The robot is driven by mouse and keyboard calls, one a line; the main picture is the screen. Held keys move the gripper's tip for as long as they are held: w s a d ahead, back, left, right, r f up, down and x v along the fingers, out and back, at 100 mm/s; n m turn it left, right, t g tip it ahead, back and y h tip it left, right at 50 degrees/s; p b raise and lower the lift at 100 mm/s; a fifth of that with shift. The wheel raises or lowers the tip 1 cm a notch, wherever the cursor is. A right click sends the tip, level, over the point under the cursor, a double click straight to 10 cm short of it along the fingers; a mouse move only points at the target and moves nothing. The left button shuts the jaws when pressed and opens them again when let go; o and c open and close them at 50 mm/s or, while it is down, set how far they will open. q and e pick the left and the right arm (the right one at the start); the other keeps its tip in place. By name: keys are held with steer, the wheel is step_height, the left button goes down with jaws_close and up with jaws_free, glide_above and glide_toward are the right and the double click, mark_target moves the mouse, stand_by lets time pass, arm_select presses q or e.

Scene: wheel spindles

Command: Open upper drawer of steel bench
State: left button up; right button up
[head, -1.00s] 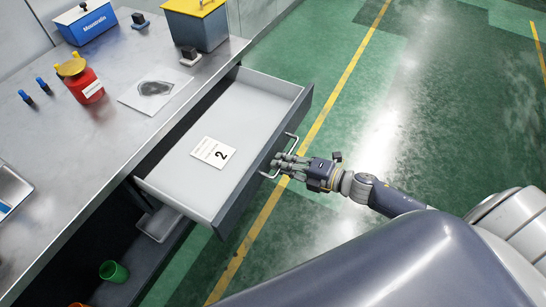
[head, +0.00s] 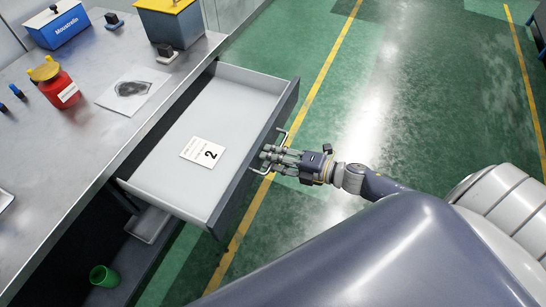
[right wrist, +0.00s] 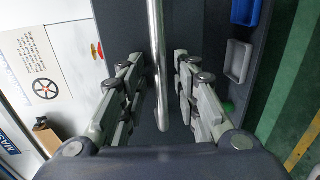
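The steel bench (head: 75,145) fills the left of the head view. Its upper drawer (head: 245,105) is pulled well out, pale inside, with a card marked 2 (head: 203,152) on its floor. A metal bar handle (head: 282,135) is on the dark drawer front. My right gripper (head: 272,157) is at this handle. In the right wrist view the handle (right wrist: 157,60) runs between the open fingers (right wrist: 158,85), with a visible gap on both sides. My left gripper is out of view.
On the bench top are a red container (head: 60,88), a blue box (head: 58,25), a yellow-topped bin (head: 172,22) and a sheet (head: 132,92). A green cup (head: 104,276) stands on the shelf below. Green floor right of the drawer is clear.

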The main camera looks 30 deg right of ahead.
steer(key=v, duration=1.2)
steer(key=shift+f, duration=0.1)
stand_by(0.4)
steer(key=s+d+f+m+h, duration=0.1)
steer(key=d+f+m+h, duration=0.3)
steer(key=f, duration=0.4)
steer(key=s+d+f+m+h, duration=0.1)
steer(key=d+f+m+h, duration=0.25)
steer(key=f+m, duration=0.35)
steer(key=s+f+m+g+h, duration=0.1)
steer(key=s+f+m+g, duration=0.15)
steer(key=s+f, duration=0.45)
steer(key=s+f+m+g+h, duration=0.2)
steer(key=s+f+m, duration=0.15)
steer(key=f, duration=0.65)
steer(key=s+a+f+m+g, duration=0.3)
steer(key=s+a+f, duration=0.3)
steer(key=s, duration=0.3)
steer(key=s+a+f+m+g, duration=0.3)
steer(key=s+a+f, duration=0.3)
steer(key=s+a, duration=0.2)
steer(key=shift+s+a+f+g+y, duration=0.2)
steer(key=shift+s+g+y, duration=0.15)
steer(key=shift+s+y, duration=0.1)
